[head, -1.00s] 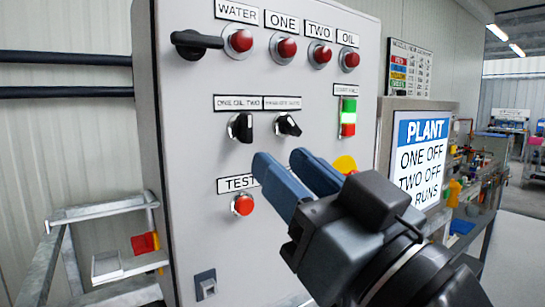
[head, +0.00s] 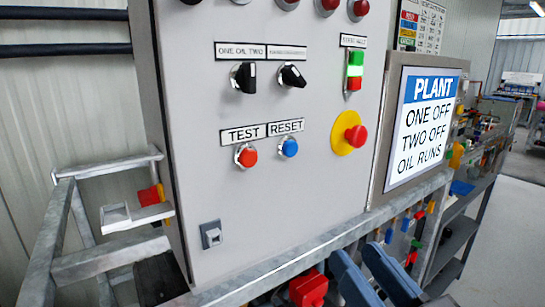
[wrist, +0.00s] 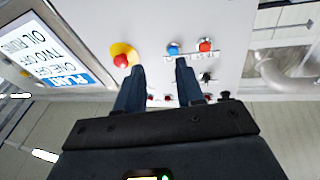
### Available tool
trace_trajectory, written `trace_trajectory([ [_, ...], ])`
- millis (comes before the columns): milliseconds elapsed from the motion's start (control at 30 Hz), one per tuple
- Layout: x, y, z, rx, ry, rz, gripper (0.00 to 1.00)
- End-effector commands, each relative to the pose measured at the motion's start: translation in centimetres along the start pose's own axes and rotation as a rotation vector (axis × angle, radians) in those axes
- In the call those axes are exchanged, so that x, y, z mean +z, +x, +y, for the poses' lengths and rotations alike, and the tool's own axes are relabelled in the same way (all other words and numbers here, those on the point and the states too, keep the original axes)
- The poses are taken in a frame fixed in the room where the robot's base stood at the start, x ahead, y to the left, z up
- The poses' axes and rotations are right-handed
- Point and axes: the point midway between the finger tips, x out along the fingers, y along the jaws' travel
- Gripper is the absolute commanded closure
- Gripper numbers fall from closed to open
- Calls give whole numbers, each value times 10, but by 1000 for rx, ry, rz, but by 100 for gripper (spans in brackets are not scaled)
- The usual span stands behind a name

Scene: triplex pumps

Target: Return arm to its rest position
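My gripper (head: 374,278) shows at the bottom of the head view, only its two blue fingers in sight. The fingers are apart with nothing between them. The gripper also shows in the wrist view (wrist: 158,75), with a gap between the fingers and the panel beyond. The grey control panel (head: 270,200) stands upright behind it. No rest mark or cradle for the arm shows.
The panel carries a red test button (head: 247,157), a blue reset button (head: 289,147), black selector knobs (head: 244,77) and a red emergency stop (head: 355,135). A plant sign (head: 420,125) stands right. A metal rail (head: 330,243) runs below. A metal frame (head: 110,257) stands left.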

Motion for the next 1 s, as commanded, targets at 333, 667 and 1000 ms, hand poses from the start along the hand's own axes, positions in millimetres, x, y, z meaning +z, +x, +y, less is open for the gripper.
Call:
trace_trajectory([
  [333, 84, -116, 39, 194, -17, -166, 63],
  [667, 119, -238, 45, 319, -64, -319, 63],
  [1000, 118, -330, 29, 374, -100, -438, 63],
])
